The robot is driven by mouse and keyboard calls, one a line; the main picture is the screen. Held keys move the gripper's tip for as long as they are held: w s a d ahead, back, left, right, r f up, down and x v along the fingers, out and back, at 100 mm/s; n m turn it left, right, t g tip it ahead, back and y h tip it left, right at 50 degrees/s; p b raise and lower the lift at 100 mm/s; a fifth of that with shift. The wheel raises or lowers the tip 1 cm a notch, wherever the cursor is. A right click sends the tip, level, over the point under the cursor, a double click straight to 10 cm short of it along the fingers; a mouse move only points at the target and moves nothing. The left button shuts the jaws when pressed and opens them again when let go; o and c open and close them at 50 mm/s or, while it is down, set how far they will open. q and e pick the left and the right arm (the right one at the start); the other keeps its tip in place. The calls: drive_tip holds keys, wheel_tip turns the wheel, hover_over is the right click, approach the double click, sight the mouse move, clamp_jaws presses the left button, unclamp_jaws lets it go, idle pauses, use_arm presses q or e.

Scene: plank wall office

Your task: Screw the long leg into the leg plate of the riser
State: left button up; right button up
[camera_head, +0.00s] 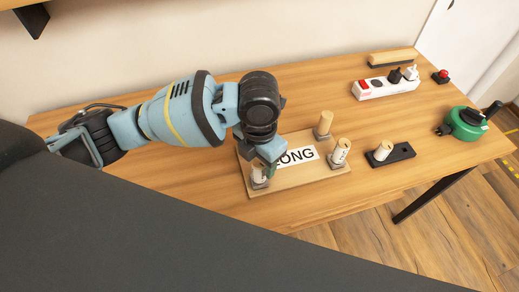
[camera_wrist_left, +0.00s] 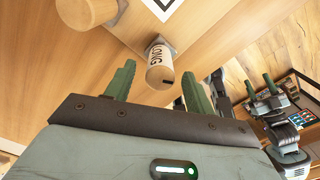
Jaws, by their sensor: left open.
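The riser is a wooden board (camera_head: 295,178) with a white label reading ONG in the head view, its first part hidden by my left gripper. Short round legs stand in grey plates at its corners: one at the back (camera_head: 325,121), one at the right (camera_head: 341,149) and one at the near left (camera_head: 259,173). My left gripper (camera_head: 273,165) is open over the near left leg. In the left wrist view a leg marked LONG (camera_wrist_left: 160,64) stands in a grey plate, just ahead of the open left fingers (camera_wrist_left: 158,70). What looks like my right gripper (camera_wrist_left: 258,86) has its fingers apart.
A black holder (camera_head: 403,152) with a labelled wooden piece (camera_head: 383,150) lies right of the board. Farther back are a white power strip (camera_head: 385,87), a wooden bar (camera_head: 392,57) and a red button (camera_head: 441,76). A green tool (camera_head: 465,124) lies near the table's right edge.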

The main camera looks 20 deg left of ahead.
use_arm(q)
drive_tip(key=shift+f, duration=1.8)
clamp_jaws()
drive_tip(key=m, duration=0.5)
drive_tip(key=shift+b, duration=0.3)
